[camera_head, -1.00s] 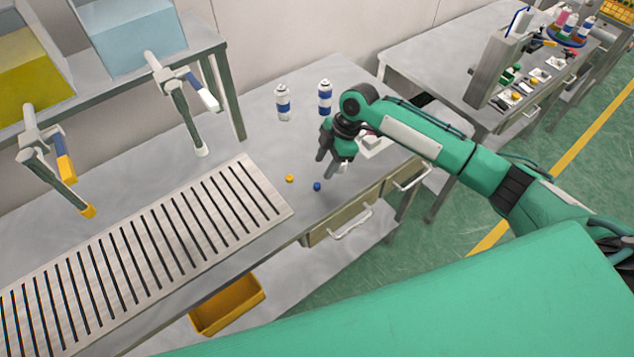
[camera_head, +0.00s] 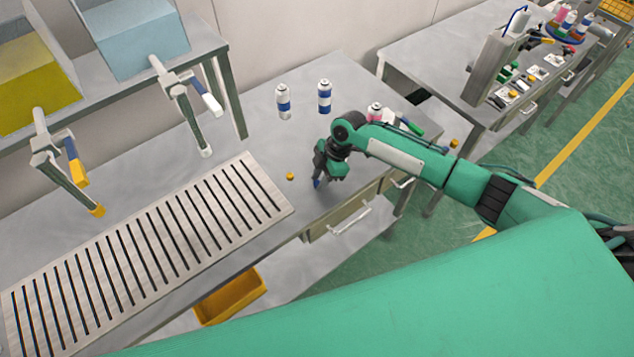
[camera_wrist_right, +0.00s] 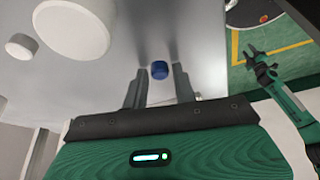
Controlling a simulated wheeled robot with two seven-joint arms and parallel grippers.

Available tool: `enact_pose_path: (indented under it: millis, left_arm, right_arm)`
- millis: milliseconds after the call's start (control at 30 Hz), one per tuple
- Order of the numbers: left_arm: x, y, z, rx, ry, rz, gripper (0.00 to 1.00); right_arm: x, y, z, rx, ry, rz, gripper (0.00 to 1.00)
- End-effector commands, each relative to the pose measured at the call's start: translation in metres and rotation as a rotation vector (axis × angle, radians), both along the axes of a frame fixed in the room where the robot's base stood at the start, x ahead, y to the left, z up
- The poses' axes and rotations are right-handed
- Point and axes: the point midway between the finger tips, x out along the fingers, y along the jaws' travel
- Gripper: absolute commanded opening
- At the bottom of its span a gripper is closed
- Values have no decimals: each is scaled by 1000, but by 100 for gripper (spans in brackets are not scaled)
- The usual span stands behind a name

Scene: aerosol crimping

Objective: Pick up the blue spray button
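The blue spray button (camera_head: 317,184) is on the grey table, mostly covered by my right gripper in the head view. In the right wrist view the blue button (camera_wrist_right: 160,71) sits between the two fingertips of my right gripper (camera_wrist_right: 159,68). The fingers are open, with a gap to the button on each side. In the head view my right gripper (camera_head: 321,179) points down over the button. My left gripper (camera_wrist_right: 266,60) shows small at the right of the wrist view, away from the button, its fingers apparently spread. It is not in the head view.
A yellow button (camera_head: 290,176) lies just left of the right gripper. Two white-and-blue cans (camera_head: 283,102) (camera_head: 325,96) stand behind it. A slatted metal plate (camera_head: 150,240) lies to the left. A pink-topped can (camera_head: 375,112) stands behind my right arm.

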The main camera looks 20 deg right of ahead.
Motion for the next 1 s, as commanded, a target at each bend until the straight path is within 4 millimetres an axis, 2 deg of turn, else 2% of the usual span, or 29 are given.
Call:
enact_pose_path:
  millis: [33,100,133,500,667,833,1000]
  left_arm:
    - [0,0,0,0,0,0,36]
    - [0,0,0,0,0,0,36]
    - [0,0,0,0,0,0,36]
    - [0,0,0,0,0,0,36]
    - [0,0,-3,0,0,0,36]
    - [0,0,-12,0,0,0,36]
    - [0,0,-29,0,0,0,36]
  right_arm:
    - [0,0,0,0,0,0,17]
    - [0,0,0,0,0,0,4]
    - [0,0,0,0,0,0,0]
    - [0,0,1,0,0,0,0]
    - [1,0,8,0,-1,0,0]
    - [1,0,32,0,-5,1,0]
    - [2,0,82,1,-9,2,0]
